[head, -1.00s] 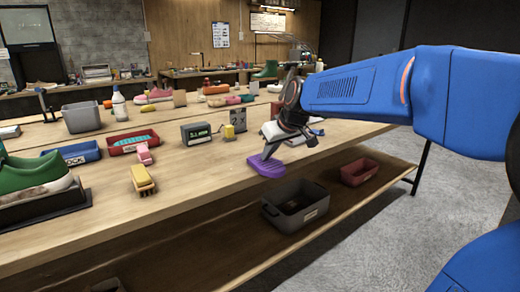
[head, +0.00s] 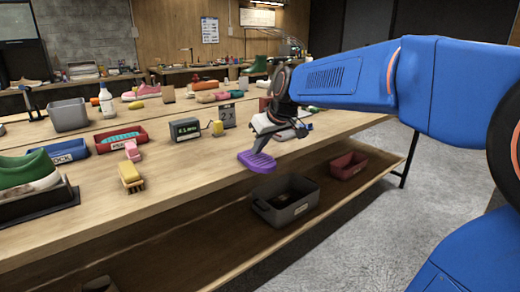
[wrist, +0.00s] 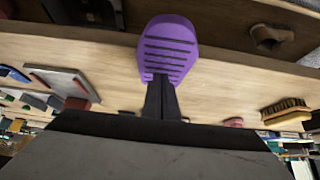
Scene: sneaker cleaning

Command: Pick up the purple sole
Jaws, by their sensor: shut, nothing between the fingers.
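The purple sole (head: 255,162), ridged on top, lies at the front edge of the wooden bench in the head view. It also shows in the wrist view (wrist: 168,48), directly ahead of my fingers, with its near end at the fingertips. My gripper (head: 265,147) points down at the sole's far end. In the wrist view the dark fingers (wrist: 160,82) are together and overlap the sole's near end in the picture. Whether they touch the sole I cannot tell.
A dark grey bin (head: 286,205) and a red bin (head: 348,165) stand on the lower shelf. A brush (head: 131,178), a clock (head: 186,130), a red tray (head: 121,138) and a green shoe (head: 30,172) are on the bench to the left. The bench around the sole is largely clear.

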